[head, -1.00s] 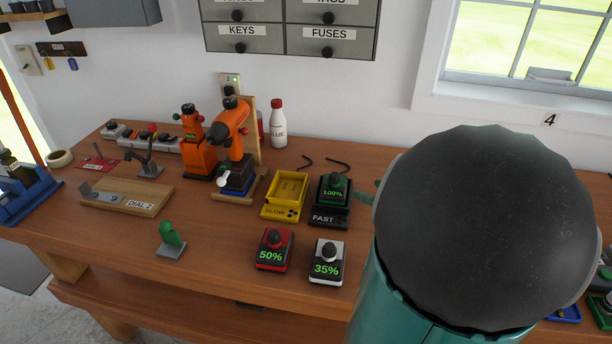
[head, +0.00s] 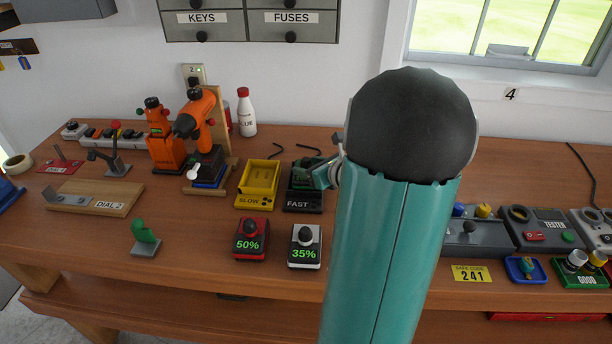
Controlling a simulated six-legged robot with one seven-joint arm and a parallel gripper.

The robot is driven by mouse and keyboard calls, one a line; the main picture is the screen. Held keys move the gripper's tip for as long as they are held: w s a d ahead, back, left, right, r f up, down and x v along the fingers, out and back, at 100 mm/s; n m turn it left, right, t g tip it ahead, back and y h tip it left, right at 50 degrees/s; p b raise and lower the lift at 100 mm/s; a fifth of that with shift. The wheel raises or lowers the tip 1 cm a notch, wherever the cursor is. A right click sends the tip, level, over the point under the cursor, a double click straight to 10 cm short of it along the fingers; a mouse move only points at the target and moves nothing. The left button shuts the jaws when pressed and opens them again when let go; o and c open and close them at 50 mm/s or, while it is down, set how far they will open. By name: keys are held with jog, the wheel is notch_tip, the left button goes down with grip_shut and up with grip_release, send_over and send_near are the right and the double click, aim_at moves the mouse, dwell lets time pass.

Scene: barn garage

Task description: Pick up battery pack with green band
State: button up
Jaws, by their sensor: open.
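The battery pack with green band (head: 299,180) appears to be the dark pack in the black FAST charger (head: 301,202), behind the red and white packs. My gripper and arm partly cover it, and its display is not readable now. My gripper (head: 316,174) is open, at the right side of this pack. I cannot tell whether its fingers are around the pack or touching it. My large teal arm link fills the middle right of the head view.
The yellow SLOW charger (head: 258,181) is empty. A red 50% pack (head: 251,240) and a white 35% pack (head: 304,246) stand in front. Orange drills (head: 199,125) and a glue bottle (head: 246,113) are behind left. A tester (head: 541,229) is at right.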

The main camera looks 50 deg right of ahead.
jog(key=shift+w, duration=0.1)
jog(key=shift+c, duration=0.4)
jog(key=c, duration=1.1)
jog(key=shift+r, duration=0.1)
